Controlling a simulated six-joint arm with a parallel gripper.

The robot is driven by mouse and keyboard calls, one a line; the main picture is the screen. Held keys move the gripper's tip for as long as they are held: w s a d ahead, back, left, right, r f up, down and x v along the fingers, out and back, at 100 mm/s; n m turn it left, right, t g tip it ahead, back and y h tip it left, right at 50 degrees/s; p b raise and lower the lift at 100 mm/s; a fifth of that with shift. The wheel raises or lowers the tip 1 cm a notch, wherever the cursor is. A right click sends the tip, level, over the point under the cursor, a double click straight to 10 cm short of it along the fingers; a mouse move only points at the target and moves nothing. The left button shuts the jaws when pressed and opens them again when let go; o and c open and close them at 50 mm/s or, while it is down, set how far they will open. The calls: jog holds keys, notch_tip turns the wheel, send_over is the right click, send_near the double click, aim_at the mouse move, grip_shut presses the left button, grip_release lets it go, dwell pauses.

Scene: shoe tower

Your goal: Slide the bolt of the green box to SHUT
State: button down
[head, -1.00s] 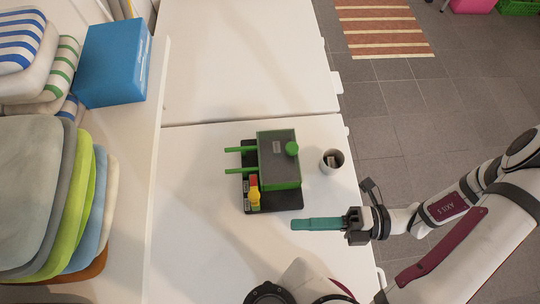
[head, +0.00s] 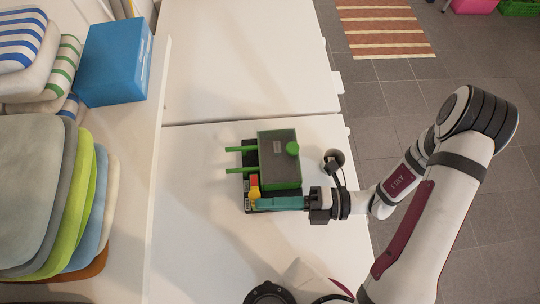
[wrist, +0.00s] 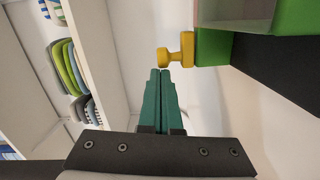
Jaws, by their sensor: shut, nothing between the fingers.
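A yellow bolt knob (head: 254,193) sits at the base's front left, beside a red block (head: 254,180). It also shows in the wrist view (wrist: 177,52), just beyond my fingertips. My gripper (head: 259,203) has teal fingers, shut and empty, pointing left in front of the box. Its tips are close to the yellow knob; I cannot tell whether they touch.
A blue box (head: 112,62) and several cushions (head: 35,190) lie on a shelf at the left. The table left of the green box is clear.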

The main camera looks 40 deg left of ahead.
jog(key=shift+w+a, duration=1.1)
jog(key=shift+a, duration=0.05)
jog(key=shift+d, duration=0.1)
jog(key=w+d+r, duration=0.1)
jog(key=w+d, duration=0.3)
jog(key=d, duration=0.6)
jog(key=shift+d, duration=0.35)
jog(key=shift+r, duration=0.1)
